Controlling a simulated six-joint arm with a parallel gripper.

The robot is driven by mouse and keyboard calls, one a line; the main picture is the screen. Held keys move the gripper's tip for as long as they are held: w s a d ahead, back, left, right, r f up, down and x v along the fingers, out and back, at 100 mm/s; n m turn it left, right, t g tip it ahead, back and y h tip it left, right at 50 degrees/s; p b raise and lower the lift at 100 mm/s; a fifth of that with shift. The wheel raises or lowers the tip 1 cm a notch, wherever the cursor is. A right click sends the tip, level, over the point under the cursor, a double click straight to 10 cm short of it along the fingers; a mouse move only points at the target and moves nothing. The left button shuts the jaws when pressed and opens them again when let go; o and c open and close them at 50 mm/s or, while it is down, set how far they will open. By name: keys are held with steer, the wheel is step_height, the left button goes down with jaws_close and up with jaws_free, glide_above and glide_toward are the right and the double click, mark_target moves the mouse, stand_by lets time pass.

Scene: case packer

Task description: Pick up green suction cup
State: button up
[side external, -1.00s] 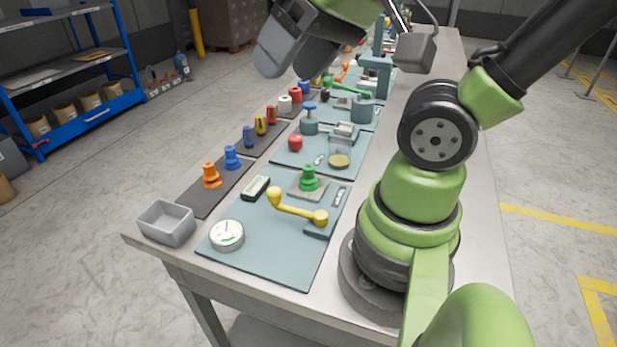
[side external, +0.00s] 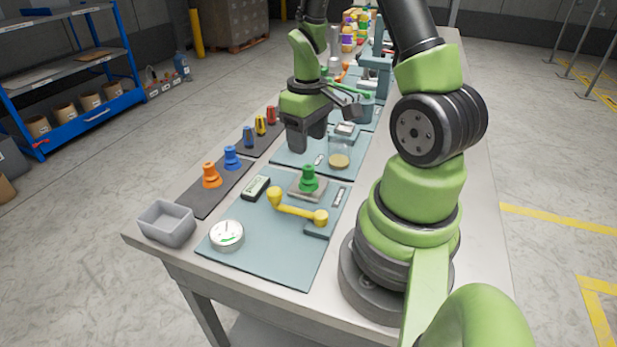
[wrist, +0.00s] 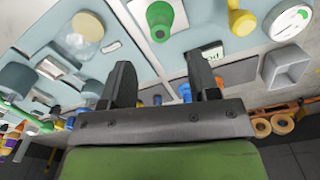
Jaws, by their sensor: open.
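The green suction cup (side external: 308,178) stands upright on a small grey square plate (side external: 294,188) on the nearest blue-grey mat. It also shows at the top of the wrist view (wrist: 160,18). My gripper (side external: 302,148) is open, with its fingers pointing down over the middle mat, behind and slightly left of the green cup and apart from it. In the wrist view my gripper (wrist: 162,78) has its two dark fingers well spread, with nothing held between them. The green cup lies beyond the fingertips.
A yellow crank handle (side external: 295,208) sits right in front of the green cup. A white dial (side external: 227,235), a small display box (side external: 256,188) and a grey bin (side external: 166,223) are nearby. Orange (side external: 211,175) and blue (side external: 232,158) suction cups stand on a dark strip to the left.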

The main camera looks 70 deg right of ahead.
mark_target(309, 167)
steer(key=shift+s+f, duration=0.2)
steer(key=shift+f, duration=3.55)
steer(key=c, duration=1)
steer(key=shift+r, duration=0.1)
